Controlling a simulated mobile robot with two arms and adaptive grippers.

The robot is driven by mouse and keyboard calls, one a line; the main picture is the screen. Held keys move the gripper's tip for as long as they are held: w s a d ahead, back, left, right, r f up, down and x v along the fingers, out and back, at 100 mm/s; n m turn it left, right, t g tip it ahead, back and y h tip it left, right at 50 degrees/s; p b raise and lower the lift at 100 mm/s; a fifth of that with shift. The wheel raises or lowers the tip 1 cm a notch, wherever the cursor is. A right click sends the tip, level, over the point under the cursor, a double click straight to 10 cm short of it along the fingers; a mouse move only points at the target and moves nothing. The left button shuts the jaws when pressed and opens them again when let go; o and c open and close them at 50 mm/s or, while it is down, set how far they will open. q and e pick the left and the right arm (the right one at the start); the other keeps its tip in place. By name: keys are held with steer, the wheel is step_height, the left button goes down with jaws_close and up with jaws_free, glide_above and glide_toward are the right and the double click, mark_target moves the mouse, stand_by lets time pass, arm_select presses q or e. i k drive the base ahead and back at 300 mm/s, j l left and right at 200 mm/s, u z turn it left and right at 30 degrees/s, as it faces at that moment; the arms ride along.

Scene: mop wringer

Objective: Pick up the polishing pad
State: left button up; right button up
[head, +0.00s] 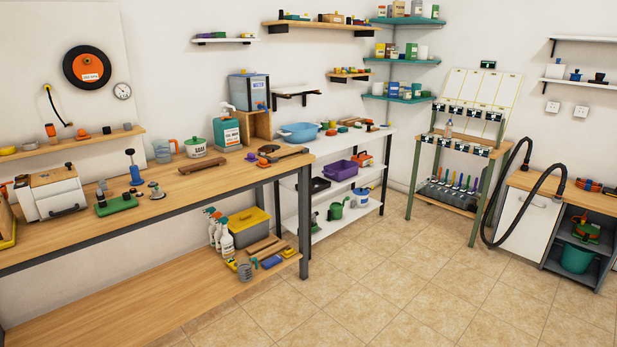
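I cannot make out for certain which thing is the polishing pad. A round black disc with an orange centre and a white label (87,67) is on the wall panel at the upper left. A small dark round piece with orange-brown (268,149) lies near the right end of the long wooden workbench (190,186). Several small sponge-like blocks (270,262) lie on the bench's lower shelf. Neither of my grippers shows in the head view.
Spray bottles (222,232) and a yellow-lidded grey bin (248,227) stand on the lower shelf. A white shelf rack (345,214) stands beyond the bench. A black hose (487,215) arches by the right cabinet (528,222). The tiled floor (400,290) in the middle is clear.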

mark_target(251, 157)
steer(key=i+u, duration=0.1)
steer(key=i, duration=0.45)
steer(key=i+l+u, duration=0.15)
steer(key=i, duration=0.4)
steer(key=i+l+u, duration=0.1)
steer(key=i, duration=0.4)
steer(key=i+l+u, duration=0.15)
steer(key=i, duration=0.4)
steer(key=l, duration=0.1)
